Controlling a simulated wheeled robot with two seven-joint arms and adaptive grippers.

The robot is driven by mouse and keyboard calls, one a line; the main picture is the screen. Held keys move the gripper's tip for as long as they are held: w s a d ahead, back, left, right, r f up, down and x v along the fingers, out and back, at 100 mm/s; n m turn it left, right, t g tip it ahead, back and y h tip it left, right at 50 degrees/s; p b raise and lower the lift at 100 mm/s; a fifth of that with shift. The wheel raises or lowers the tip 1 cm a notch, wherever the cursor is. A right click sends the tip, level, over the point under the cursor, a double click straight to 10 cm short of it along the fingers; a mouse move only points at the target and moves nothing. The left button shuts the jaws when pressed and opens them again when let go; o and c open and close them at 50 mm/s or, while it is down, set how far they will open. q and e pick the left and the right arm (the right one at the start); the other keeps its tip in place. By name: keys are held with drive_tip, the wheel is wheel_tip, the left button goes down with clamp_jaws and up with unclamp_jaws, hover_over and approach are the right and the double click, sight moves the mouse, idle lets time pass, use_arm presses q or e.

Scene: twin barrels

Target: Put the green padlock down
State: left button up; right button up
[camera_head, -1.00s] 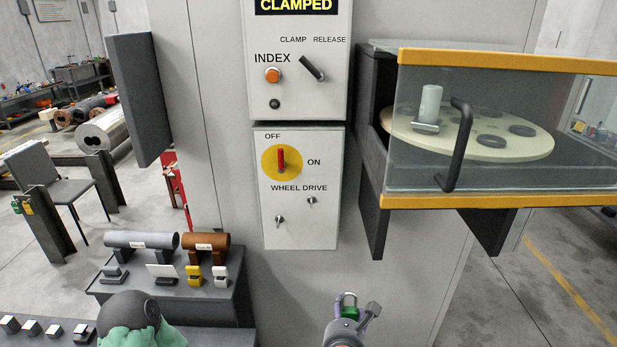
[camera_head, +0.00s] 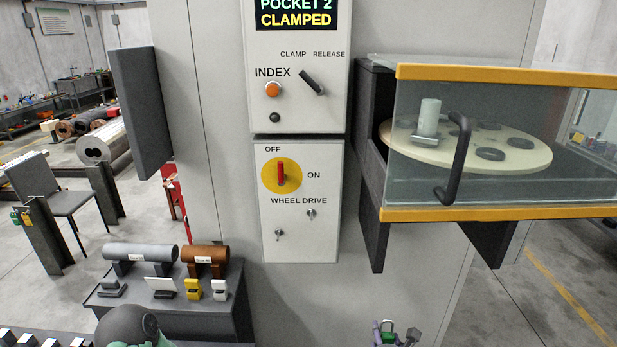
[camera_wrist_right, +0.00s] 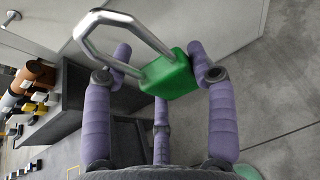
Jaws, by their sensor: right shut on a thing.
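The green padlock (camera_wrist_right: 172,76) is between the purple fingers of my right gripper (camera_wrist_right: 160,68) in the right wrist view. The fingers are shut on its green body, and its open-looking silver shackle loop points up and left. In the head view only a small part of the green padlock (camera_head: 388,335) shows at the bottom edge, with the tips of my right gripper (camera_head: 397,334) beside it. The padlock is held in the air, in front of the grey cabinet and below the panels. My left gripper's fingers are not in view.
A wheel-drive switch panel (camera_head: 302,225) with a red handle on yellow is on the cabinet. A glazed guard (camera_head: 500,213) with a black handle juts out at right. A dark stepped bench (camera_head: 215,312) with two cylinders and small blocks stands at left. Floor shows at right.

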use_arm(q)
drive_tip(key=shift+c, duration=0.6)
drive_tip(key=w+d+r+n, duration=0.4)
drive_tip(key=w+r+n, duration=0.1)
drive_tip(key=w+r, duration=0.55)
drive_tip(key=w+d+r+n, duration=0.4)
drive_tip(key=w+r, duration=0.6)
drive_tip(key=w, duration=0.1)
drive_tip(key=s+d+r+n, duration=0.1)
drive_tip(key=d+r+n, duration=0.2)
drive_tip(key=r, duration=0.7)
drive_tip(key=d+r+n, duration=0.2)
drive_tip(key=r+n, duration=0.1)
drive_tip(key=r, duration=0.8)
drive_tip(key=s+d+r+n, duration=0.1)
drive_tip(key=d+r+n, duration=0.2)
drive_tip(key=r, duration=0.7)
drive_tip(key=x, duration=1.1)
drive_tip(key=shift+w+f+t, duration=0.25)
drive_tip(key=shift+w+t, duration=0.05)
use_arm(e)
drive_tip(key=s+a+r+n+g+y, duration=0.1)
drive_tip(key=s+a+r+n+y, duration=0.2)
drive_tip(key=a+r+n+y, duration=0.2)
drive_tip(key=a+r+y, duration=0.1)
drive_tip(key=a+r, duration=0.2)
drive_tip(key=a, duration=0.2)
drive_tip(key=shift+s+a+n, duration=0.3)
drive_tip(key=shift+s+a, duration=0.05)
drive_tip(key=shift+s, duration=0.05)
